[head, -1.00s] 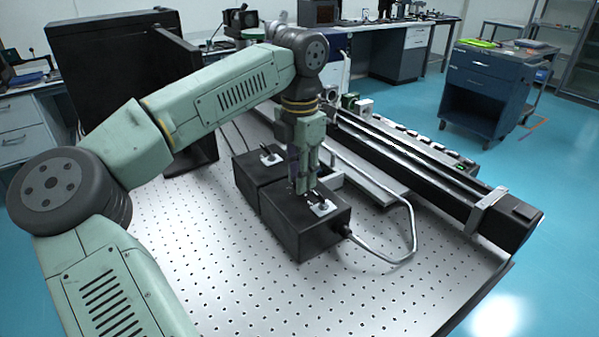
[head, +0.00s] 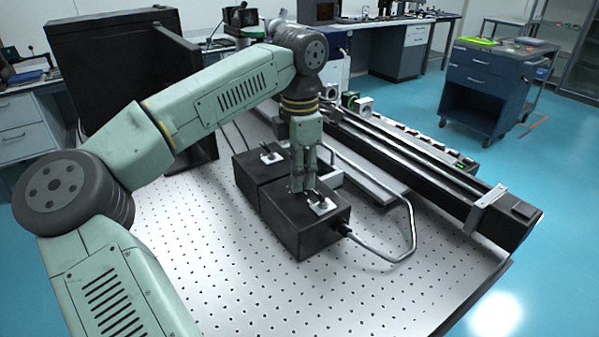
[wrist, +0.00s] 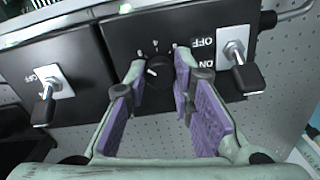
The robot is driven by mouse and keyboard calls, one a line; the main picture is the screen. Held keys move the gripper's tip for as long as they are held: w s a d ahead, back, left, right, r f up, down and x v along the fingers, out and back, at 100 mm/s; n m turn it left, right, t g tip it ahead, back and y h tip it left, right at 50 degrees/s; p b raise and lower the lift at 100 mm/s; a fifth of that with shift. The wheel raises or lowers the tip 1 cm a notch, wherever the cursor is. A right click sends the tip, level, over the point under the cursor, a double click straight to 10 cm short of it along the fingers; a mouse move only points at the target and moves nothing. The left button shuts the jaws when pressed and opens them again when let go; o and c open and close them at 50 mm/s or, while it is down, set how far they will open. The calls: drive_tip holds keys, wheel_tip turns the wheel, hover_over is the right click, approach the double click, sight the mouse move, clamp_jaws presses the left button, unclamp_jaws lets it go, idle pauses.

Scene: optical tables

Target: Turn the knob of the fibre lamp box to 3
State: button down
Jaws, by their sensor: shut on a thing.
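The fibre lamp box is a black box (head: 300,237) on the perforated table, the nearer of two black boxes. In the wrist view its top panel (wrist: 205,30) carries a round black knob (wrist: 159,75) with a white pointer mark toward the left. In the head view my gripper (head: 302,188) points straight down at the box top and hides the knob.
A toggle switch (wrist: 238,58) with ON and OFF labels stands right of the knob, close to a finger. The second black box (head: 258,175) has its own switch. A grey cable (head: 413,225) loops right. A long black rail (head: 430,170) lies behind.

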drive_tip(key=c, duration=1.4)
unclamp_jaws()
drive_tip(key=shift+o, duration=0.2)
wheel_tip(320, 180, up, 12)
